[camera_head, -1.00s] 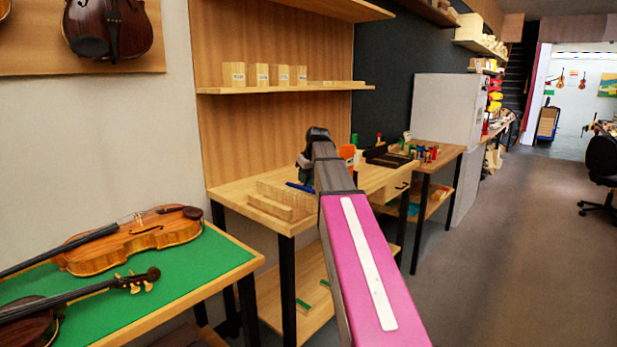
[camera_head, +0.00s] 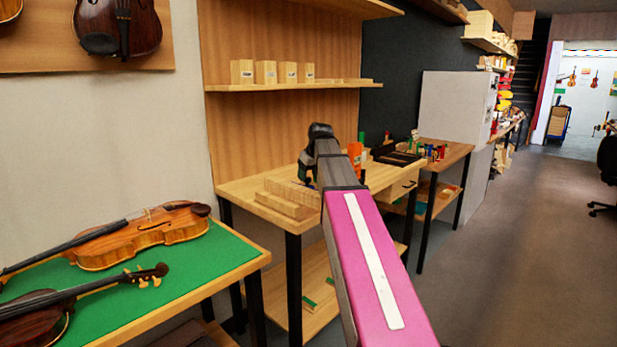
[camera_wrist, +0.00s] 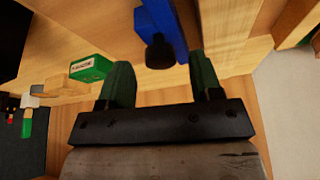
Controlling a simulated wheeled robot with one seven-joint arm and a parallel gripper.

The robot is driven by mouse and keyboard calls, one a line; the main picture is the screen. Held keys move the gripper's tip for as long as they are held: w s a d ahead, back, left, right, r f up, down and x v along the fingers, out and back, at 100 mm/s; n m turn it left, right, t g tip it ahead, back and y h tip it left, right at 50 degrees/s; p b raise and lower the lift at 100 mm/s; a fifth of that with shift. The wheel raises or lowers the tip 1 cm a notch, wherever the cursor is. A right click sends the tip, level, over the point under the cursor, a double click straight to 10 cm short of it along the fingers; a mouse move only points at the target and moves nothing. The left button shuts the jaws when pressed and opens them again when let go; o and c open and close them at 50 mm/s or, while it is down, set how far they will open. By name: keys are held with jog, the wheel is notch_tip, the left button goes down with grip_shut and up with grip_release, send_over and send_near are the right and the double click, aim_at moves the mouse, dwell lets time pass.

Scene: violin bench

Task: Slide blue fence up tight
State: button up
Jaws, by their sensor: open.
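The blue fence (camera_wrist: 172,28) is a long blue bar at the top of the wrist view, on the pale wooden bench. A black round knob (camera_wrist: 159,52) sits at its near end. My gripper (camera_wrist: 162,76) is open. Its two dark green fingers stand apart, with the knob in line with the gap between them and a little beyond; I cannot tell whether they touch it.
A wooden block (camera_wrist: 228,30) stands right of the fence. A green-labelled piece (camera_wrist: 91,68) lies to the left. In the head view, pale wooden bars (camera_head: 287,204) lie at the bench's left end, and an orange object (camera_head: 355,153) stands behind my arm. Open floor (camera_head: 500,270) lies right.

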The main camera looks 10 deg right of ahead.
jog(key=v, duration=0.9)
jog(key=shift+s+r, duration=0.2)
jog(key=shift+r, duration=0.2)
jog(key=c, duration=0.4)
jog(key=shift+w+d, duration=0.2)
jog(key=shift+d, duration=0.1)
jog(key=c, duration=0.5)
jog(key=d, duration=0.2)
jog(key=w+d+r+y, duration=0.1)
jog(key=d+r+y, duration=0.1)
jog(key=d, duration=0.1)
jog(key=shift+w+d+g, duration=0.35)
jog(key=shift+w+g, duration=0.05)
grip_shut()
jog(key=d+r+n+g+y, duration=0.1)
jog(key=d+r+y, duration=0.2)
jog(key=d, duration=0.4)
jog(key=x, duration=1.9)
jog(key=shift+s+a+f, duration=0.1)
jog(key=shift+a+f, duration=0.05)
jog(key=shift+a, duration=0.3)
